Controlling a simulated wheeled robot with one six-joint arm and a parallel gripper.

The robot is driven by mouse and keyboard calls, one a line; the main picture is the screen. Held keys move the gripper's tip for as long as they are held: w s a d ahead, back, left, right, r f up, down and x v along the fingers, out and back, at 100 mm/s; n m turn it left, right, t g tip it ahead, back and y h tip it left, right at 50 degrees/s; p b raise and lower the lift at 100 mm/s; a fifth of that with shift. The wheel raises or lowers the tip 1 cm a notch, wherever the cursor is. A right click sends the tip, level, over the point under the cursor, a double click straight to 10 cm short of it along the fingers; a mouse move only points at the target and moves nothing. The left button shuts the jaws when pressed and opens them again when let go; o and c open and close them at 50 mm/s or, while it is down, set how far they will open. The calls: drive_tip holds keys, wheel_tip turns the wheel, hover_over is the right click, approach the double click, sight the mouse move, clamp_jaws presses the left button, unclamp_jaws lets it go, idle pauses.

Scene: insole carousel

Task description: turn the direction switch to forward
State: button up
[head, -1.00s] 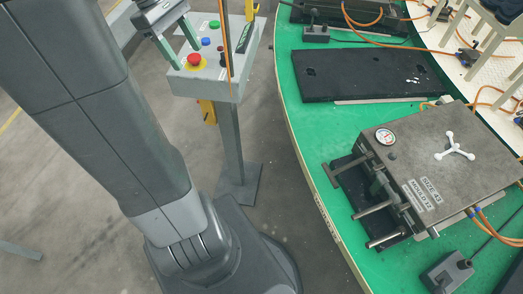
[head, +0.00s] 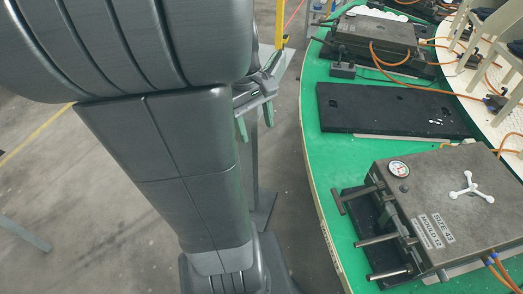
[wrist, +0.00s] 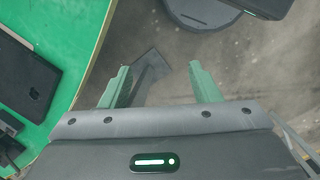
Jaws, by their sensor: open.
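The direction switch is not visible now. The control box (head: 284,64) that carries the buttons is mostly hidden behind my arm in the head view; only a pale grey edge of it shows. My gripper (head: 255,121) is open and empty, its green fingers pointing down beside the box's stand in the picture. In the wrist view my gripper (wrist: 160,68) shows its two green fingers wide apart, with only floor and the stand's dark foot plate (wrist: 148,68) beyond them. No button or switch shows there.
The green carousel table (head: 325,170) curves along the right, bearing a black mat (head: 390,108) and a mould press (head: 440,190) with protruding rods. A yellow post (head: 279,20) stands behind the box.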

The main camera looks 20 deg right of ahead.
drive_tip(key=s+a+f+m+t+b, duration=0.1)
drive_tip(key=s+f, duration=0.2)
drive_tip(key=f, duration=0.2)
drive_tip(key=shift+s+a+y, duration=0.25)
drive_tip(key=shift+a+y, duration=0.05)
drive_tip(key=shift+a, duration=0.05)
